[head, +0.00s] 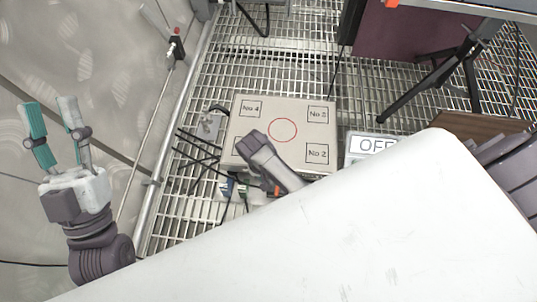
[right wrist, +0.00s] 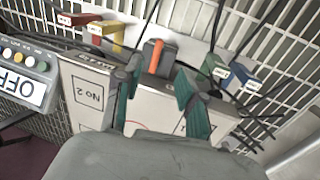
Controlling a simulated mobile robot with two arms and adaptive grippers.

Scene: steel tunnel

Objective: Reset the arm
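The box (head: 281,107) has a red circle and numbered corner squares, with No 4, No 3 and No 2 readable. In the right wrist view the arm (right wrist: 153,58) shows its orange stripe beyond the box (right wrist: 78,72). My right gripper (right wrist: 158,90) is open above the box, its teal fingertips apart on either side of the arm in the picture; I see no contact. My left gripper (head: 52,108) is open and empty, away from the box.
An OFF display unit (head: 371,146) stands right of the box; its coloured buttons (right wrist: 24,57) show in the right wrist view. Red, yellow, green and blue (right wrist: 243,76) connectors and black cables lie along one box side. My white arm link hides the near area.

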